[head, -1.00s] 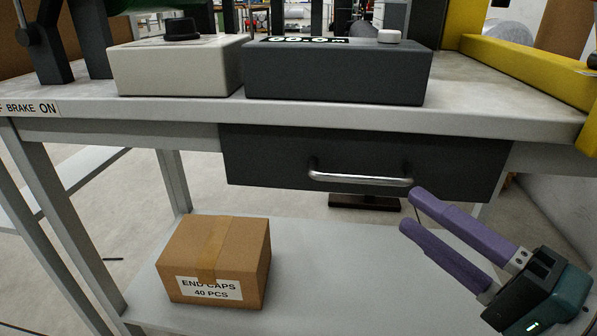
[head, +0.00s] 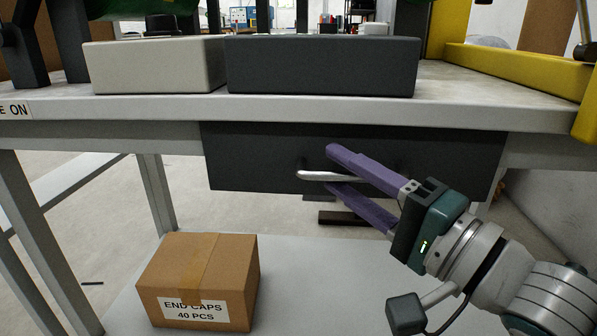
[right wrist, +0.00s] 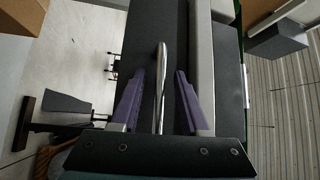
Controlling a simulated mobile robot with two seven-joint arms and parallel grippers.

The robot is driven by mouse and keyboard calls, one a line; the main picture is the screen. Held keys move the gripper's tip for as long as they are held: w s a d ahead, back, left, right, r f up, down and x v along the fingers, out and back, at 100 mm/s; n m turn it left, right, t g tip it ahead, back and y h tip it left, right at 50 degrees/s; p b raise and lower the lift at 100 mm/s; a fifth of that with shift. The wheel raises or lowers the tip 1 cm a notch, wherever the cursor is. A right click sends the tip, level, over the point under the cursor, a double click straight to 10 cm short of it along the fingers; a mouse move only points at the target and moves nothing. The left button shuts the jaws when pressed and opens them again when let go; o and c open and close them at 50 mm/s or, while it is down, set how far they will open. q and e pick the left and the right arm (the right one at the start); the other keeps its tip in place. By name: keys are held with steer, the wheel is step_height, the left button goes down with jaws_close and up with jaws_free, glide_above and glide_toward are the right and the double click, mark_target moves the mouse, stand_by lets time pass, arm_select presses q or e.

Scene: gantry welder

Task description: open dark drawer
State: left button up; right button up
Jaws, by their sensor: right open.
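The dark drawer (head: 245,160) sits under the bench top and looks shut. Its silver bar handle (head: 318,176) runs across the front, its right part hidden behind my right gripper in the head view. My right gripper (head: 330,168) has purple fingers and is open, with one finger above the handle and one below it. In the right wrist view the handle (right wrist: 159,80) lies between the two spread fingers (right wrist: 158,95), with a gap on each side. My left gripper is not in view.
A cardboard box (head: 200,275) labelled END CAPS stands on the lower shelf (head: 300,290) below the drawer. A light box (head: 150,65) and a dark box (head: 320,65) rest on the bench top (head: 480,105). A yellow beam (head: 510,68) lies at the right.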

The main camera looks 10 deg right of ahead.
jaws_close()
stand_by(1.4)
